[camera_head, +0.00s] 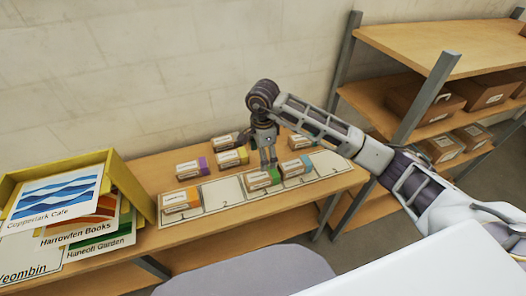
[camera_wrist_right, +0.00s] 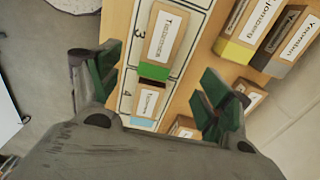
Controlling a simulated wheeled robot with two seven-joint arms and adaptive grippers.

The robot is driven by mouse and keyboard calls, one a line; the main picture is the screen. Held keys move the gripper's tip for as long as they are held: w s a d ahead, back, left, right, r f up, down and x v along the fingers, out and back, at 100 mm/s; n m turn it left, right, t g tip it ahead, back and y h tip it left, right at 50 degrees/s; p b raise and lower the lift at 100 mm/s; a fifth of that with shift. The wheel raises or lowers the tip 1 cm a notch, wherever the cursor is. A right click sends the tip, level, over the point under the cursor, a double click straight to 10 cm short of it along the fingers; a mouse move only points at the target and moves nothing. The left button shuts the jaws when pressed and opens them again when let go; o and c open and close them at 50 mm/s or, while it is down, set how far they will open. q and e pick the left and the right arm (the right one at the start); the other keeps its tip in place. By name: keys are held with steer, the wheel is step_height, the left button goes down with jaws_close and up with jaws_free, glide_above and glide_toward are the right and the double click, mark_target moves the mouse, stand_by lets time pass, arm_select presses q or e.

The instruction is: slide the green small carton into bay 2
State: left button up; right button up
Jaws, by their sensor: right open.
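The green small carton (camera_head: 260,181), brown with a white label and a green end, lies on the numbered bay strip beside the mark 3. It also shows in the right wrist view (camera_wrist_right: 166,42). Bay 2 (camera_head: 226,195) is bare, between the green carton and an orange-ended carton (camera_head: 180,200) at the strip's left. My right gripper (camera_head: 268,162) points down just behind the green carton. In the right wrist view its fingers (camera_wrist_right: 158,90) are spread and nothing is held between them. My left gripper is not in view.
A blue-ended carton (camera_head: 297,168) lies right of the green one. Purple-ended (camera_head: 190,167), yellow-ended (camera_head: 231,158) and dark (camera_head: 222,142) cartons stand behind the strip. A yellow box with sign cards (camera_head: 56,195) is at left. A shelf rack (camera_head: 430,75) is at right.

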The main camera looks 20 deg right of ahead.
mark_target(263, 175)
step_height(263, 175, down, 10)
steer(key=shift+p, duration=0.5)
steer(key=shift+f, duration=0.9)
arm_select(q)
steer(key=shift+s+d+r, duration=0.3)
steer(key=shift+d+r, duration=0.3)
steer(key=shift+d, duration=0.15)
arm_select(e)
steer(key=shift+f, duration=0.15)
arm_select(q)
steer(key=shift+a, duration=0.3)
arm_select(e)
steer(key=shift+c, duration=0.4)
